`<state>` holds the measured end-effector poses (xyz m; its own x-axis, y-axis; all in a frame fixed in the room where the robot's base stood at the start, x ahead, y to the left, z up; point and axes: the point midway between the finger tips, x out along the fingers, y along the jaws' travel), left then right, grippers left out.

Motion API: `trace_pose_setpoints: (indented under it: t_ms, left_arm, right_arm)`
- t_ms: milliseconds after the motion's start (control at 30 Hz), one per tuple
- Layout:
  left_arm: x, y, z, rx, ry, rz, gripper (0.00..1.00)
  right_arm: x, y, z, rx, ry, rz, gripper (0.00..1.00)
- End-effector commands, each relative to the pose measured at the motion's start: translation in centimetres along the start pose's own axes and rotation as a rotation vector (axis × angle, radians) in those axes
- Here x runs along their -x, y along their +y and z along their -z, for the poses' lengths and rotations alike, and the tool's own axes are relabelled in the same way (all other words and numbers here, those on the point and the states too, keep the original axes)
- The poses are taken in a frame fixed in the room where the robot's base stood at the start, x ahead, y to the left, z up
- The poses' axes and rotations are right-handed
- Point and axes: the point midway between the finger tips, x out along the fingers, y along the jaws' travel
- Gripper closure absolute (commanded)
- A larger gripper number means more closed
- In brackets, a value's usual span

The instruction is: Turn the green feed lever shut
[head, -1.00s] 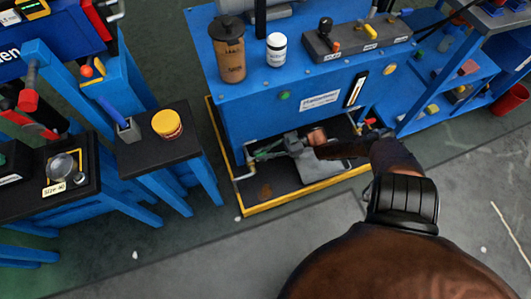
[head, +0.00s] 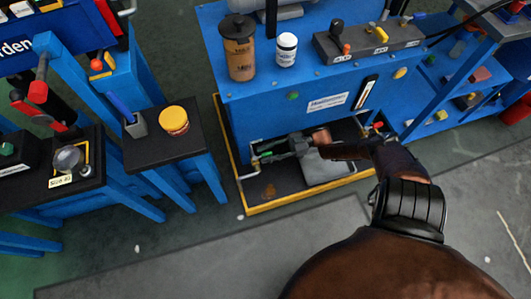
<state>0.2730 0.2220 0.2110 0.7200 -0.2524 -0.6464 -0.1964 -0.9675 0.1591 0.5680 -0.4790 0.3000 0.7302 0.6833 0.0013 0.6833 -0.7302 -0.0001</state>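A small green lever (head: 273,154) shows low in the head view, in the open recess at the foot of the blue machine (head: 270,118). It lies along a grey fitting (head: 300,145) beside a copper-coloured part (head: 321,136). My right arm comes in from the lower right. My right gripper (head: 325,152) is low in the recess, to the right of the green lever and apart from it in the picture. Its fingers are dark, small and seen from above, so I cannot tell whether they are open. My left gripper is not in view.
A yellow-edged tray (head: 300,200) frames the recess. A red-handled tap (head: 378,126) is close to my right forearm. A brown bottle (head: 239,50) and a white jar (head: 286,49) stand on the machine top. A dark side table (head: 160,152) stands left. Grey floor in front is clear.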

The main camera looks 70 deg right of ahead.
Motion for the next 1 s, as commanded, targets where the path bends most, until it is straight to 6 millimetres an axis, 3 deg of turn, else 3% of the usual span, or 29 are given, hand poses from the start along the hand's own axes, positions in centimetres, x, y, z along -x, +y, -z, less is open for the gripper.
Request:
trace_pose_setpoints:
  t_ms: [267, 700, 1000]
  left_arm:
    - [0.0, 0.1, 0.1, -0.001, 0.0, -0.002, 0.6]
    - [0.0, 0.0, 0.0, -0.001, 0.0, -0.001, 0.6]
    - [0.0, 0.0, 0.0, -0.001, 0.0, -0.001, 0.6]
  right_arm:
    - [0.9, 0.0, -0.1, 0.0, -0.003, 0.0, 0.68]
    - [9.4, 0.1, -0.1, 0.0, -0.004, 0.0, 0.68]
    - [11.8, 0.0, -0.1, -0.001, 0.0, 0.001, 0.68]
